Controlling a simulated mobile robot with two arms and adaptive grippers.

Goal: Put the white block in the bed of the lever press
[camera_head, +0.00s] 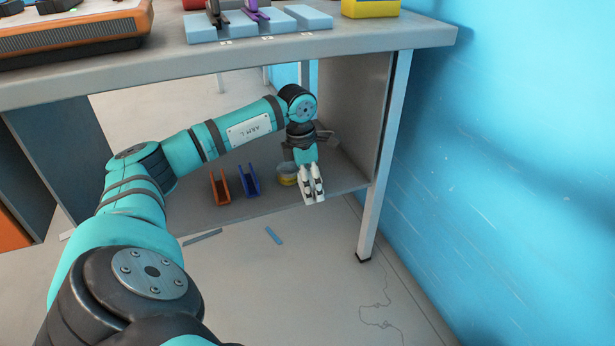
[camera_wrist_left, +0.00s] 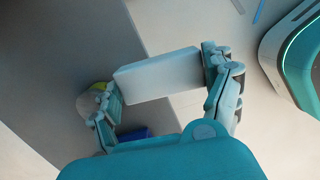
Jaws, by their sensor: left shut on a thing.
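My left gripper (camera_head: 312,187) reaches under the tabletop, close to the front edge of the lower shelf. It points down in the head view. In the left wrist view, its two fingers (camera_wrist_left: 163,88) are shut on a white block (camera_wrist_left: 158,75), which spans the gap between them. The lever press is not clearly recognisable in either view. My right gripper is not in view.
The lower shelf (camera_head: 285,205) holds an orange holder (camera_head: 220,188), a blue holder (camera_head: 249,181) and a yellow-grey round container (camera_head: 287,174) beside the gripper. The tabletop (camera_head: 390,32) is above the arm. A table leg (camera_head: 385,160) and blue wall (camera_head: 510,150) stand right. Strips lie on the floor.

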